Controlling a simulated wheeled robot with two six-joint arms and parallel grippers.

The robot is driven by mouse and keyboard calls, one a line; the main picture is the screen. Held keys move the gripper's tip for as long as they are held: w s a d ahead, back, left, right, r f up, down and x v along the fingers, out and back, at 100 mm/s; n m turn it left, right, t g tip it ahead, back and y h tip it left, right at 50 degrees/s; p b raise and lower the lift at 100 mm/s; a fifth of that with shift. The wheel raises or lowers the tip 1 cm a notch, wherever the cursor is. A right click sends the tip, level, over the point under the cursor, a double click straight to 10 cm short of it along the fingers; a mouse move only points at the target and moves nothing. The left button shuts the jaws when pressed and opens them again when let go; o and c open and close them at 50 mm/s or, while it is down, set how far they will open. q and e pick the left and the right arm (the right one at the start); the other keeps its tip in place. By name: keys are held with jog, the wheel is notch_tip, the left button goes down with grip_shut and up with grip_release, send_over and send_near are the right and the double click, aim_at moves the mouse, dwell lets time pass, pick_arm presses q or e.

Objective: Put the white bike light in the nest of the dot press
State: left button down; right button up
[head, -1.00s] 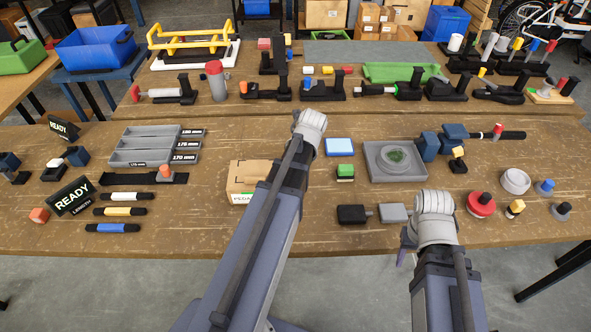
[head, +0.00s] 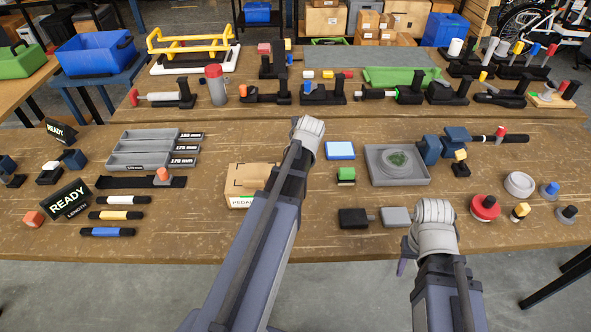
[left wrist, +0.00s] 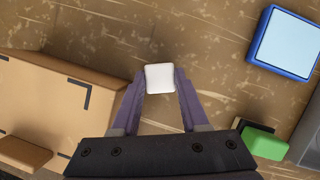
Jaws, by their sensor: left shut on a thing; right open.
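The white bike light (left wrist: 160,78) is a small white block between the fingertips of my left gripper (left wrist: 160,85), which is shut on it. In the left wrist view it is held over the wooden table, between a cardboard box and a blue-rimmed pad. In the head view my left arm hides the light and the fingertips. My right gripper (head: 403,266) is mostly hidden below its wrist, near the table's front edge, with nothing visible in it. Several black fixtures, among them a tall one (head: 273,62), stand on the back bench; I cannot tell which is the dot press.
The cardboard box (head: 247,183) stands left of my left arm. The blue-rimmed pad (head: 340,150), a green block (head: 346,175) and a grey tray (head: 424,178) lie to its right. READY signs (head: 66,200) and coloured tubes are at the left. Bare wood shows around (head: 190,230).

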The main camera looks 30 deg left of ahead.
dwell(0.3)
pick_arm(q)
jog(key=shift+r+p, duration=4.2)
jog(key=shift+p, duration=0.05)
jog(key=shift+r, duration=0.1)
